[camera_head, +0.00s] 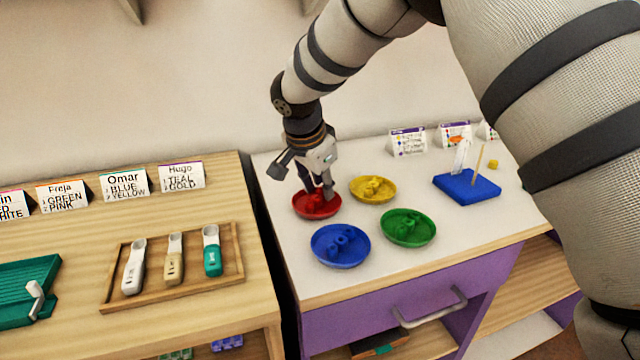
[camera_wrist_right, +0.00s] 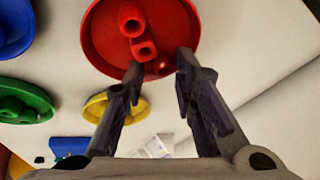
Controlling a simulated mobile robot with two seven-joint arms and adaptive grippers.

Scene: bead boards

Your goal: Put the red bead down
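My right gripper (camera_head: 318,190) points down at the red dish (camera_head: 305,212) on the white-topped cabinet. In the right wrist view its two fingers (camera_wrist_right: 160,65) stand apart with a gap between them. Red beads (camera_wrist_right: 130,20) lie in the red dish, which also shows in the wrist view (camera_wrist_right: 100,40). One small red bead (camera_wrist_right: 163,67) shows between the fingertips, near the dish's rim, and no finger visibly grips it. In the head view the fingers partly hide the dish's contents. My left gripper is not in view.
Close by are a yellow dish (camera_head: 388,194), a blue dish (camera_head: 322,252) and a green dish (camera_head: 425,236), each with beads. A wooden tray (camera_head: 232,262) holds three scoops on the left table.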

